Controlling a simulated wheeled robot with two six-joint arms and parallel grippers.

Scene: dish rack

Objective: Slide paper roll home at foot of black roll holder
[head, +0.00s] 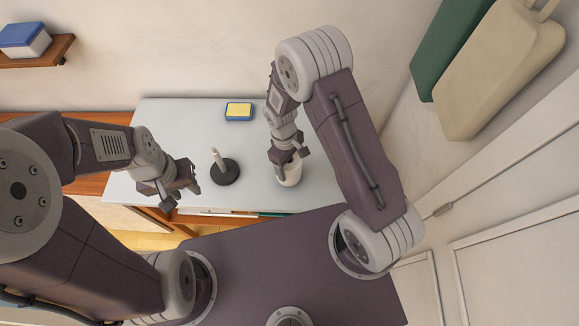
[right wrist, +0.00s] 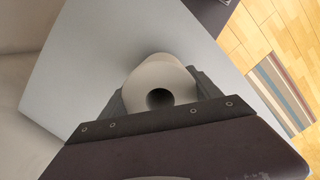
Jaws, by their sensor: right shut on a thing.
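The black roll holder (head: 226,178) stands upright on the pale tabletop, with a round dark base and a light-topped post. The white paper roll (head: 290,173) is to the right of the holder, apart from it. My right gripper (head: 286,160) is shut on the roll from above. In the right wrist view, the roll (right wrist: 158,76) sits between the fingers with its open core facing the camera. Its underside is hidden, so I cannot tell whether it touches the table. My left gripper (head: 180,196) is empty, its fingers apart, left of the holder near the front edge.
A blue box with a yellow top (head: 239,111) lies at the back of the table (head: 180,120). A small shelf (head: 40,52) is at upper left. Green and beige boards (head: 500,70) hang on the right wall. The tabletop between roll and holder is clear.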

